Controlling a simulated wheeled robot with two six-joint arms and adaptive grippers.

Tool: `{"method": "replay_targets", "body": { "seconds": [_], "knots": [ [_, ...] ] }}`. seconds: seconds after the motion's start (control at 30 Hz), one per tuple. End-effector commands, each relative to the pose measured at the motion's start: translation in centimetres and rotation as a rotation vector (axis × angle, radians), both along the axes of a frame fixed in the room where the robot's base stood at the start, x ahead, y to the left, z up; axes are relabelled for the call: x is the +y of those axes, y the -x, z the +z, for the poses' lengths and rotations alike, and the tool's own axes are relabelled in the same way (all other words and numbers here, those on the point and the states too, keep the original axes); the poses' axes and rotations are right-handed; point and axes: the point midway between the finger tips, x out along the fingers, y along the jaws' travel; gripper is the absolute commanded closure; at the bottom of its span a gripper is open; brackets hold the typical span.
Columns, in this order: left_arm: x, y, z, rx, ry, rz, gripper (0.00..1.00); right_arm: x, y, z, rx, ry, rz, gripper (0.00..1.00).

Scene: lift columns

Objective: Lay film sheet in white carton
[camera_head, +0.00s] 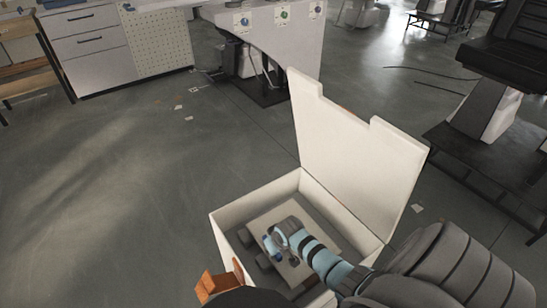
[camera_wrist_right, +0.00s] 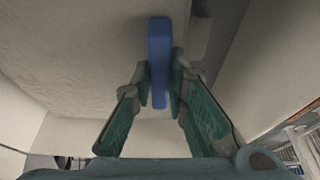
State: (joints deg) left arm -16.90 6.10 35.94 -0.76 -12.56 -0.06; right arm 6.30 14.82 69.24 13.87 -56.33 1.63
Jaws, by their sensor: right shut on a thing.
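The white carton (camera_head: 228,222) stands on the floor in the lower middle of the head view, its lid (camera_head: 350,160) raised at the back. A pale flat sheet (camera_head: 264,217), which looks like the film sheet, is inside, over grey pieces. My right gripper (camera_head: 274,247) reaches into the carton from the right, over the sheet. In the right wrist view its fingers (camera_wrist_right: 160,92) are shut on a blue tab (camera_wrist_right: 159,50), which lies against a broad pale surface (camera_wrist_right: 80,55). I cannot tell whether the sheet rests or hangs. My left gripper is not in view.
An orange-brown piece (camera_head: 214,282) sits at the carton's near left side. A white console (camera_head: 275,40) stands behind the carton, a drawer cabinet (camera_head: 90,45) at the back left, and a dark chair (camera_head: 500,55) at the right.

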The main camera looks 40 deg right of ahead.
Motion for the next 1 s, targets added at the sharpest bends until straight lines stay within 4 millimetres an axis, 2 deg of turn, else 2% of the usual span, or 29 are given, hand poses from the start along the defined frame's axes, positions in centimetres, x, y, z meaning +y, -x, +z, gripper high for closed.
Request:
{"method": "replay_targets", "body": {
  "seconds": [0.47,0.5,0.6,0.87,1.0],
  "knots": [
    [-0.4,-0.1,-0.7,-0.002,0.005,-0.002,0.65,0.0,0.0,-1.1,0.000,0.000,0.000,1.00],
    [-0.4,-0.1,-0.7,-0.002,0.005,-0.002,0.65,0.0,0.0,-1.1,0.000,0.000,0.000,0.80],
    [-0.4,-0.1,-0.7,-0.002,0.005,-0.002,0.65,0.0,0.0,-1.1,0.000,0.000,0.000,0.66],
    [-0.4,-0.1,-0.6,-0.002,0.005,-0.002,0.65,0.0,0.0,-1.1,0.000,0.000,0.000,0.66],
    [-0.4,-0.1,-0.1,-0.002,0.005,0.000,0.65,0.0,0.0,-0.2,0.000,0.000,0.000,0.66]
  ]
}}
